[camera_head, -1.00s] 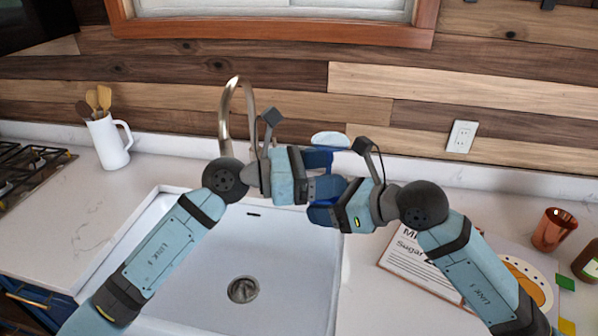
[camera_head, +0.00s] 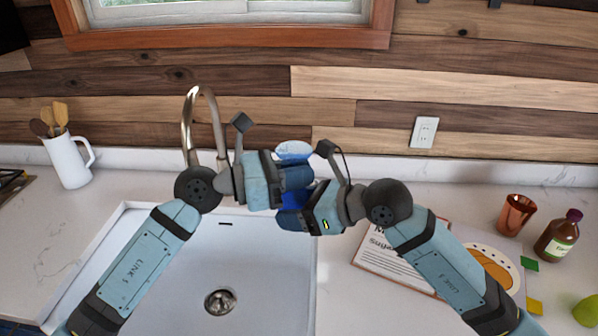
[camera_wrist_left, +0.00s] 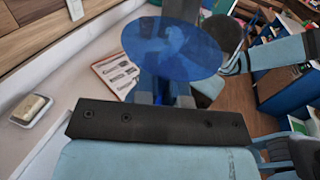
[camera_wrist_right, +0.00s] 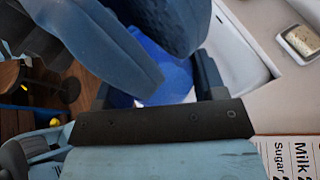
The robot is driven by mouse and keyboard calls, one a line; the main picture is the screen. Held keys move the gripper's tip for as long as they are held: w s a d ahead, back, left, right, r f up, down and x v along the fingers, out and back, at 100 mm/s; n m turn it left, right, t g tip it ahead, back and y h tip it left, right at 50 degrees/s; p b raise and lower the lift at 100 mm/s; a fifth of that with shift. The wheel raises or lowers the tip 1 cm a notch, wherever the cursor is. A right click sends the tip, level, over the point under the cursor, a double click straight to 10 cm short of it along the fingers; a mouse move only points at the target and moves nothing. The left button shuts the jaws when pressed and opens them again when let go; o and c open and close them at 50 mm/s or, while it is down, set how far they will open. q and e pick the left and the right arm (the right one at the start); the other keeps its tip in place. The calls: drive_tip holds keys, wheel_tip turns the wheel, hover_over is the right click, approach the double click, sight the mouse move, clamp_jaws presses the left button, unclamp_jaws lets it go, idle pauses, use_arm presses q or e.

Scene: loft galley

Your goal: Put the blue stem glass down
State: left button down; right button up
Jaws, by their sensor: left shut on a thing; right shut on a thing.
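The blue stem glass (camera_head: 293,150) is held up between my two grippers, above the right side of the sink. A pale round end of it shows on top in the head view. The left wrist view shows this end as a wide see-through blue disc (camera_wrist_left: 175,48); I cannot tell whether it is foot or rim. My left gripper (camera_head: 300,178) is shut on the glass just below the disc. My right gripper (camera_head: 290,215) is shut on it lower down, where deep blue glass shows in the right wrist view (camera_wrist_right: 168,75). The fingers hide much of the glass.
The white sink (camera_head: 262,262) lies below, with a tall faucet (camera_head: 188,125) behind. Right of it are a recipe card (camera_head: 390,262), a copper cup (camera_head: 515,214) and a brown bottle (camera_head: 558,236). Bare counter (camera_head: 400,185) lies behind the card. A white pitcher (camera_head: 68,162) stands left.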

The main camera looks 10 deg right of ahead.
drive_tip(key=shift+r, duration=0.3)
drive_tip(key=o, duration=0.8)
drive_tip(key=shift+o, duration=1.2)
drive_tip(key=shift+f, duration=0.15)
